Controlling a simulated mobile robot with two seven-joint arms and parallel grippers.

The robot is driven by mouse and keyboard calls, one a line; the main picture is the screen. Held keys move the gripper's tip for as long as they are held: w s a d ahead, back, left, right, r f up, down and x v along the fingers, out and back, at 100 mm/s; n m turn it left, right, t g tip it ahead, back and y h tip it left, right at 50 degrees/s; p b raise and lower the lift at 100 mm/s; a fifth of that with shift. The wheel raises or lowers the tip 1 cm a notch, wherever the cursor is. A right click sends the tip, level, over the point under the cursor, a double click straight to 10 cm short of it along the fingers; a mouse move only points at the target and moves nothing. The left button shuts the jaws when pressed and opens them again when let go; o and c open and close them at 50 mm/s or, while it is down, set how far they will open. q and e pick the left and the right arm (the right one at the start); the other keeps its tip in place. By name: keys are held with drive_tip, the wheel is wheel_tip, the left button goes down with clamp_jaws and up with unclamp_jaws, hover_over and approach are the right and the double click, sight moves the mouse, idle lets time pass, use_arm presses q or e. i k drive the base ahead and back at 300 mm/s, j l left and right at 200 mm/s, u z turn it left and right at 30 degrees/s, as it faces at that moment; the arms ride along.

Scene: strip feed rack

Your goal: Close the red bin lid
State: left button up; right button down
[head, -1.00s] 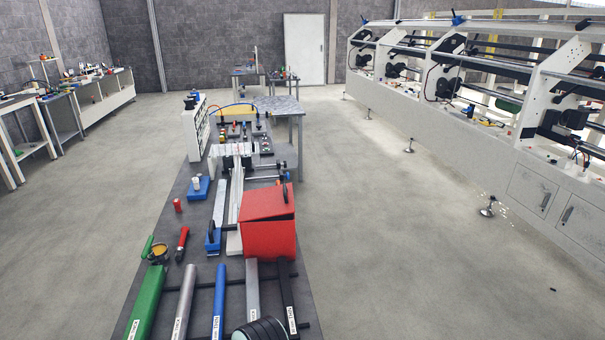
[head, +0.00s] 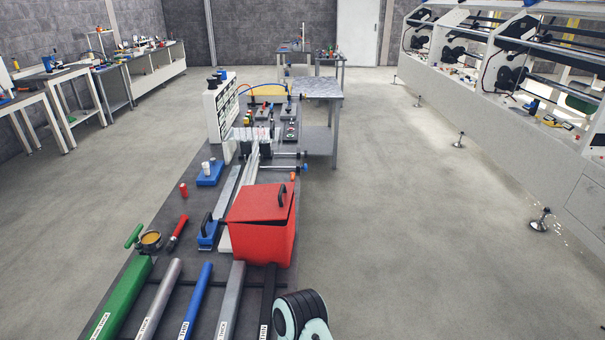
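The red bin (head: 264,245) stands on the dark bench top, at its right edge, in the lower middle of the head view. Its red lid (head: 255,203) lies over the top at a slight tilt, with a black handle (head: 282,195) at its right side. A thin dark gap shows under the lid's near edge towards the right, so the lid looks slightly ajar. Neither of my grippers shows. A rounded black and pale part at the bottom edge, right of the bench, looks like part of my arm and is apart from the bin.
Several long strips, including a green one (head: 118,302) and a blue one (head: 197,300), lie before the bin. A red-handled tool (head: 178,232) and a blue clamp block (head: 207,236) are to its left. The floor right of the bench is clear up to the large white machine (head: 480,120).

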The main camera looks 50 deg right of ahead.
sight(268, 202)
drive_tip(key=k+l, duration=0.1)
drive_tip(key=l, duration=0.95)
drive_tip(key=i+l, duration=0.15)
drive_tip(key=l, duration=0.15)
drive_tip(key=i+j, duration=0.1)
